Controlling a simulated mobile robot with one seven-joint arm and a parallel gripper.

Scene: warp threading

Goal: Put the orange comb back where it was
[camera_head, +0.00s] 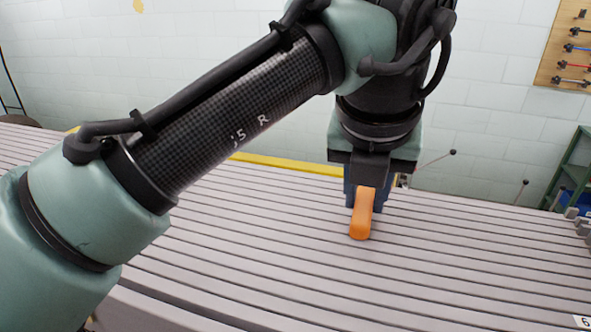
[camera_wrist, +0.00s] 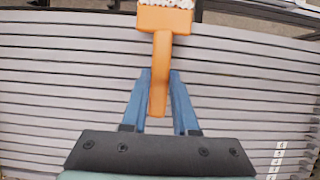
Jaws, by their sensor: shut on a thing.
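The orange comb (camera_head: 362,216) is in my gripper (camera_head: 364,196), which points down above the slatted grey table. In the wrist view the comb (camera_wrist: 162,55) has a long orange handle and a wider orange head with pale bristles or teeth at the top edge of the picture. The blue fingers of my gripper (camera_wrist: 160,88) are on either side of the handle, shut on it. In the head view only the handle shows; the head is hidden behind the gripper. I cannot tell how far the comb is above the slats.
The grey slatted table (camera_head: 420,290) is mostly clear around my gripper. A yellow edge (camera_head: 285,163) runs along its back. A green shelf (camera_head: 572,170) stands at the right, below a wooden tool board (camera_head: 570,50). A strip of printed numbers (camera_wrist: 277,160) lies at lower right in the wrist view.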

